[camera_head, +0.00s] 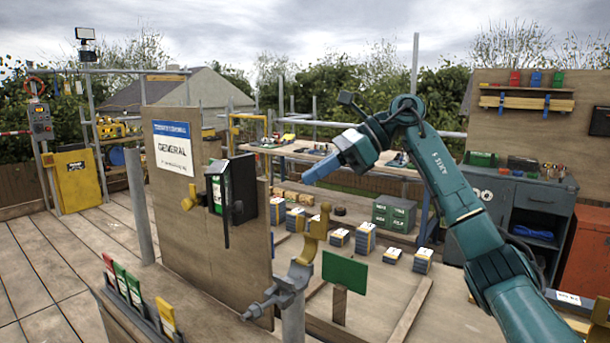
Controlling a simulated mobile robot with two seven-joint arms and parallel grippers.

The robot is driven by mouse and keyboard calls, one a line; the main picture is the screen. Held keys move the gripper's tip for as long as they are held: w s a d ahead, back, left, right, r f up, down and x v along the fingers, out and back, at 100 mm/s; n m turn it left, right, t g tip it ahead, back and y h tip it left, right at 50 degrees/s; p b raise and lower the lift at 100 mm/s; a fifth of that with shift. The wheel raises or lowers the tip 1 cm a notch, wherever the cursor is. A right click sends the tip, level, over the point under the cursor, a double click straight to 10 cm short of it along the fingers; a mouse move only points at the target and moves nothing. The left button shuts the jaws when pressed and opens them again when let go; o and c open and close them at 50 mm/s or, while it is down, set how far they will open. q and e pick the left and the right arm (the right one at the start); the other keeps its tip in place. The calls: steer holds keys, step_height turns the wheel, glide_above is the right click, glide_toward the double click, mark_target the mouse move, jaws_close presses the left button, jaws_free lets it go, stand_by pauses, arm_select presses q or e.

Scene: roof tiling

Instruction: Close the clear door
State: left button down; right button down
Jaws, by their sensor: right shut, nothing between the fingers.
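A black-framed box (243,188) with a green and white front is mounted on the upright wooden panel (190,255), left of the middle. A thin dark upright strip (226,225) hangs at its front; it may be the clear door seen nearly edge-on, but I cannot tell how far it stands open. My right gripper (309,177) is at the end of my teal arm, which comes in from the right. It is shut and empty, pointing left and down, to the right of the box and apart from it in the picture. My left gripper is not in view.
A metal post with a grey and yellow clamp (292,279) stands in front of the panel's right edge. A green sign (345,273) is beside it. Several tile stacks (365,238) lie behind. A grey cabinet (515,205) stands right. Open decking (75,250) lies left.

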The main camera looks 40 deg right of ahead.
mark_target(228, 202)
steer(key=a+r+p+x, duration=0.1)
steer(key=x, duration=1)
steer(key=shift+w+r+p, duration=0.3)
steer(key=shift+w, duration=0.1)
steer(key=shift+a, duration=0.15)
